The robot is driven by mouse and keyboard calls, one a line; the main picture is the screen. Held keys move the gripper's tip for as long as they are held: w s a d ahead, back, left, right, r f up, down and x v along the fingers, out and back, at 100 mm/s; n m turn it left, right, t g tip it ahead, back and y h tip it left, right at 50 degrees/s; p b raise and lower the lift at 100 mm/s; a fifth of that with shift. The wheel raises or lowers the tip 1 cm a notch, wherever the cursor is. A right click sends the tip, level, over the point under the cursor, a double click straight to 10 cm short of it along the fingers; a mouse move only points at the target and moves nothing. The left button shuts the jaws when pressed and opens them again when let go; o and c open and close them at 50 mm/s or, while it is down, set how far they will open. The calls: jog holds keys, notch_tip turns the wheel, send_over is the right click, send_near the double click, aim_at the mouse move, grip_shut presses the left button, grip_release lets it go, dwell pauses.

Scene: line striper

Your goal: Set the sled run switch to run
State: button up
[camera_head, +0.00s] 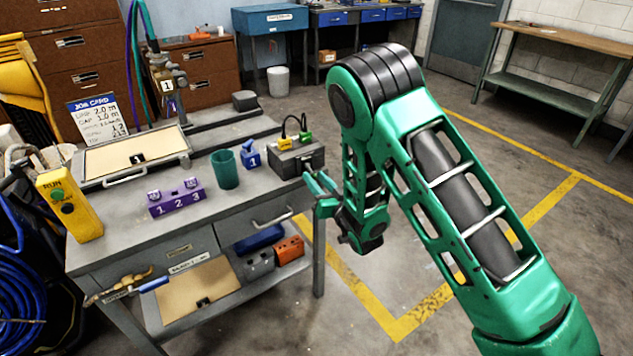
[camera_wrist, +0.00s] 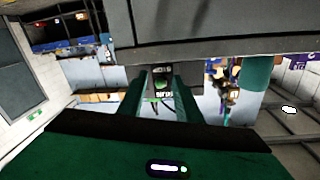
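A yellow control box (camera_head: 70,205) marked RUN stands at the left end of the grey workbench (camera_head: 240,215) in the head view. Its face has a green round control under the label and a darker one below; the switch position is too small to tell. My gripper (camera_head: 312,192) is at the bench's right edge, far from the yellow box. In the wrist view my gripper (camera_wrist: 160,92) has its two green fingers apart, with nothing clearly held. The yellow box is not seen in the wrist view.
On the bench are a purple block (camera_head: 177,198) numbered 1 2 3, a green cup (camera_head: 225,170), a blue item (camera_head: 250,155) and a dark box (camera_head: 297,160) with connectors near my gripper. A tray (camera_head: 133,160) lies behind.

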grip_shut()
